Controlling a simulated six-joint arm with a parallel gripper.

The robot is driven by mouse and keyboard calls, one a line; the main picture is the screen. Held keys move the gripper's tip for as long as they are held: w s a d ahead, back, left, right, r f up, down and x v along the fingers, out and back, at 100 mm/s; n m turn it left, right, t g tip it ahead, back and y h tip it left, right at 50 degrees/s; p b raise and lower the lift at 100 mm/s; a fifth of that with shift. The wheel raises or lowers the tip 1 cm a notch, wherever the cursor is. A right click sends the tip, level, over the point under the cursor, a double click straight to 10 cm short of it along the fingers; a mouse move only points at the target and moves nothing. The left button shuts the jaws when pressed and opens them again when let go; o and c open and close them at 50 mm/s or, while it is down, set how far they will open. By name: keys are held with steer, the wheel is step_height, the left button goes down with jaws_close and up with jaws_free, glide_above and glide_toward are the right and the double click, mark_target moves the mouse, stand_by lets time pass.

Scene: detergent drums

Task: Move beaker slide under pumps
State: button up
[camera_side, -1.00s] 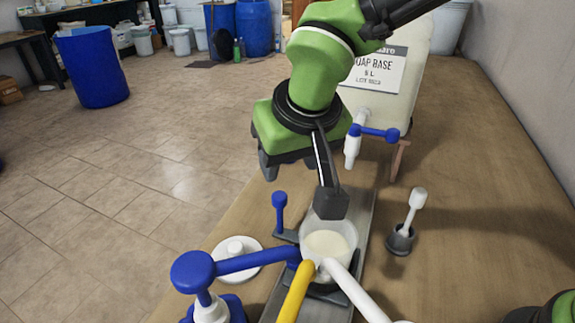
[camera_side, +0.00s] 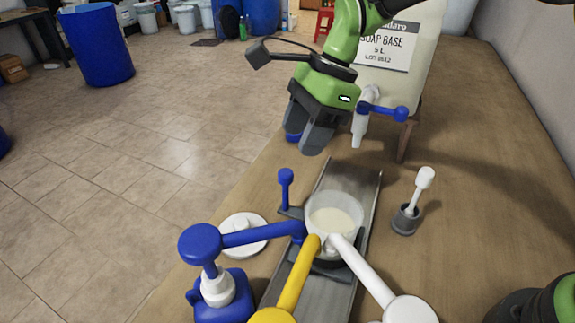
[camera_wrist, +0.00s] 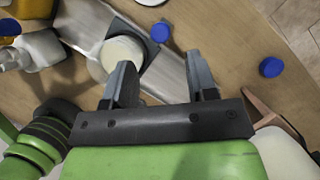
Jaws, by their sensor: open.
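The clear beaker (camera_side: 335,212) holds pale liquid and stands upright in a dark slide carrier (camera_side: 343,268) on a metal rail (camera_side: 352,178). The carrier has an upright blue knob (camera_side: 286,176) at its left. Blue (camera_side: 262,235), yellow (camera_side: 298,276) and white (camera_side: 362,264) pump spouts reach to the beaker's near rim. My gripper (camera_side: 308,143) is open and empty, above and behind the beaker. In the wrist view its fingers (camera_wrist: 160,64) are apart over the rail.
A soap base container (camera_side: 385,60) with a blue-handled tap (camera_side: 383,110) stands at the back. A white stirrer in a dark holder (camera_side: 405,218) is right of the rail. A white lid (camera_side: 243,247) lies left. A blue round piece (camera_wrist: 271,67) shows near the table edge.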

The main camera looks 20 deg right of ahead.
mark_target(285, 172)
steer(key=x, duration=0.7)
